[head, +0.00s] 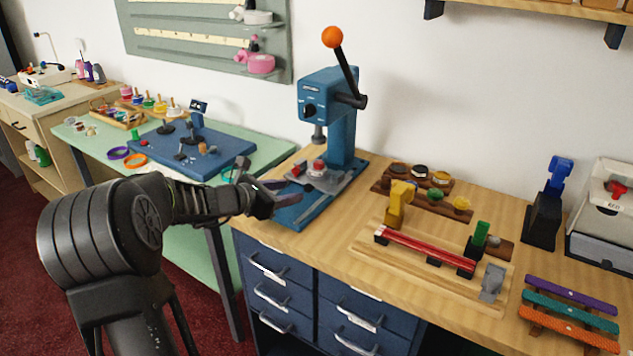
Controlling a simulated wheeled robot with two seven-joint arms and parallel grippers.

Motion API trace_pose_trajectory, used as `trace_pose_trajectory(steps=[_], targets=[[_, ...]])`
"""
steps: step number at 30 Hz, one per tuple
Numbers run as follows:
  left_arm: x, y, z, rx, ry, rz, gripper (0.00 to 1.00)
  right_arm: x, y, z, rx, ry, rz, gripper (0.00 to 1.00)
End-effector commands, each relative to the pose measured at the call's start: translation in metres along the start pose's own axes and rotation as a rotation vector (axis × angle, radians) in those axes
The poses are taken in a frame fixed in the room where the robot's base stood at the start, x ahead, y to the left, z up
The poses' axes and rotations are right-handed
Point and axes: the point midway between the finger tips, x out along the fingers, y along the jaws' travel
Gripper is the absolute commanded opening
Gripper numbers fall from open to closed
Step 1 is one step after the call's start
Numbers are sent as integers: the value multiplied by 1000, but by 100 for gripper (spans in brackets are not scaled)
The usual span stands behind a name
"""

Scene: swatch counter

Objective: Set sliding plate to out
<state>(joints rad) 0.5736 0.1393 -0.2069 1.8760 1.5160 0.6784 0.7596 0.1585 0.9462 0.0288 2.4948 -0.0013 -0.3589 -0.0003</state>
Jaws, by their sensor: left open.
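A blue hand press (343,125) with an orange-knobbed lever stands on the wooden counter. Its grey sliding plate (333,183) lies low at the front of the press, below the ram, with red and pale pieces (317,168) on it. A blue base (300,215) reaches forward below it toward the counter edge. My left gripper (281,191) is open and empty, at the left front of the press, close to the plate's near left side. I cannot tell whether it touches the plate. My right gripper is not in view.
Right of the press are a wooden fixture with red rods (425,250), small trays of colored pieces (427,195), a black and blue stand (543,205) and colored strips (568,315). A green table (270,160) with a blue board (190,150) stands left.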

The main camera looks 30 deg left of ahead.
Motion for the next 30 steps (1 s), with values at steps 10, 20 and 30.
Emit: trace_pose_trajectory(steps=[10, 20, 30], targets=[[2, 0, 0, 1, 1, -1, 44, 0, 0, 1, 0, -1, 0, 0], [38, -1, 0, 1, 2, -4, 44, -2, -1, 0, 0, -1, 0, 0], [77, -1, 0, 1, 1, -1, 44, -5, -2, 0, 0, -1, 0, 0]])
